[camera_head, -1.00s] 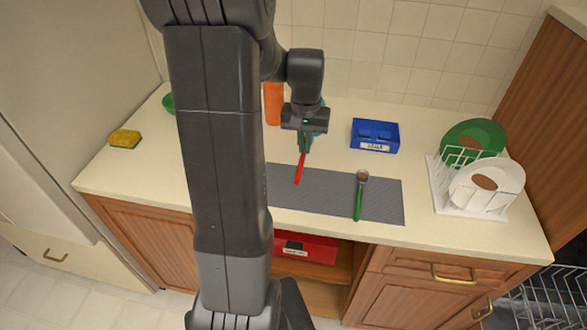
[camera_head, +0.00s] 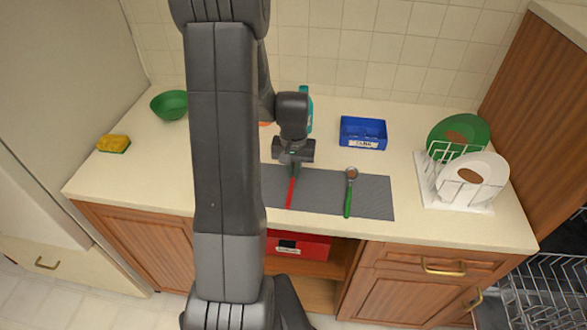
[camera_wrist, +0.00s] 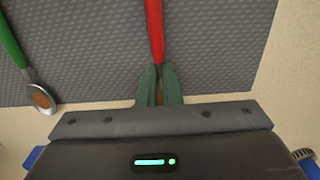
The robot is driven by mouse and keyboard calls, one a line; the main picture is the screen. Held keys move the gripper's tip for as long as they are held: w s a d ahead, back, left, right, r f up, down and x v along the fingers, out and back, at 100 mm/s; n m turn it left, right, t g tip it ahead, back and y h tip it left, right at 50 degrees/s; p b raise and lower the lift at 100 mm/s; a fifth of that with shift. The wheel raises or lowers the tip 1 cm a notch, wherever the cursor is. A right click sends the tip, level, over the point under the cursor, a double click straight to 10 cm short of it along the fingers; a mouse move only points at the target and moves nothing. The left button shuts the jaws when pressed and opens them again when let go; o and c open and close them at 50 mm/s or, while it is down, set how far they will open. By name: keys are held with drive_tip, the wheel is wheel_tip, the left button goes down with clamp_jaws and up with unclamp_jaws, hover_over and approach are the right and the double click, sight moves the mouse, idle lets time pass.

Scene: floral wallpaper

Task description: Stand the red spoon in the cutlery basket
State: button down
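The red spoon (camera_head: 290,192) shows as a red handle pointing to the front edge of the counter, over the grey mat (camera_head: 325,199). My gripper (camera_head: 294,168) is shut on its far end; the wrist view shows the handle (camera_wrist: 155,30) running out from between the two green fingers (camera_wrist: 159,85). Its bowl is hidden, apart from a brown bit between the fingers. I cannot tell whether the spoon touches the mat. A blue compartmented box (camera_head: 363,132), which looks like the cutlery basket, stands behind the mat to the right; its label is unreadable.
A green-handled spoon (camera_head: 349,193) lies on the mat right of my gripper. A white rack (camera_head: 455,190) holds plates at the right. A teal bottle (camera_head: 308,105) stands behind my gripper. A labelled red box (camera_head: 298,245) sits on the shelf below. A sponge (camera_head: 113,144) and green bowl (camera_head: 170,105) are left.

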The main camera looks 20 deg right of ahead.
drive_tip(key=shift+f, duration=0.1)
drive_tip(key=shift+f, duration=0.15)
drive_tip(key=c, duration=1.6)
unclamp_jaws()
wheel_tip(320, 180, up, 13)
drive_tip(key=b, duration=0.1)
drive_tip(key=shift+f+b, duration=0.2)
drive_tip(key=shift+b, duration=0.1)
